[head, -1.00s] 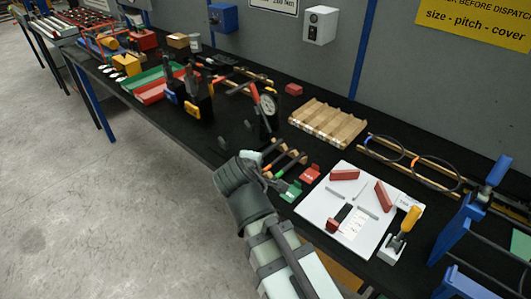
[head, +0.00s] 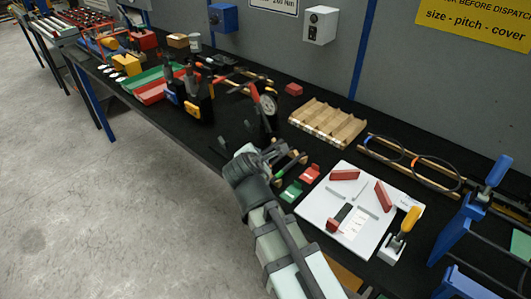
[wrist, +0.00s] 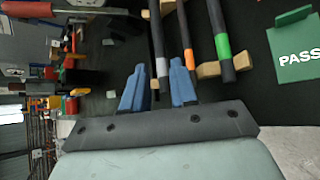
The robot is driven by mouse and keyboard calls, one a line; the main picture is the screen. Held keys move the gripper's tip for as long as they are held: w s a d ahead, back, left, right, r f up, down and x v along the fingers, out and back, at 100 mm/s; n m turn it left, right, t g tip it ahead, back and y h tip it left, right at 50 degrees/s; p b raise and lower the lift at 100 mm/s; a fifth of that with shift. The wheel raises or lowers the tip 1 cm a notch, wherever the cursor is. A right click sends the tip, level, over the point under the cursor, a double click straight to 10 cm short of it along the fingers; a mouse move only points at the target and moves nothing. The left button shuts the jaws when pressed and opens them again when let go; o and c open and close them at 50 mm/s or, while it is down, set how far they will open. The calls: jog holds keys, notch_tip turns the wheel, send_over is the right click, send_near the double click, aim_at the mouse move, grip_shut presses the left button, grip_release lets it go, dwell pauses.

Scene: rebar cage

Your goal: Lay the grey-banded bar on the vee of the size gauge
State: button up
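The grey-banded bar (wrist: 162,65) shows in the wrist view, dark with a grey band, lying on wooden supports. My gripper (wrist: 158,66) is open, its two blue fingers apart with this bar seen between them; I cannot tell whether they touch it. The orange-banded bar (wrist: 186,52) is close by the right finger, with the green-banded bar (wrist: 222,44) farther right. In the head view my gripper (head: 274,153) is over the bar rack and hides most of it. A dial gauge (head: 268,104) stands just behind; it may be the size gauge. Its vee cannot be made out.
A green PASS card (wrist: 295,50) and a red card (head: 309,173) lie right of the bars. A white board (head: 318,205) with red blocks lies farther right. A ridged wooden rack (head: 328,122) stands behind. Black bench top shows left of the gauge.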

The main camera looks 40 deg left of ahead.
aim_at(265, 153)
jog(key=shift+x, duration=4.15)
jog(key=shift+w+r, duration=0.1)
jog(key=shift+r, duration=0.1)
jog(key=shift+c, duration=0.3)
grip_shut()
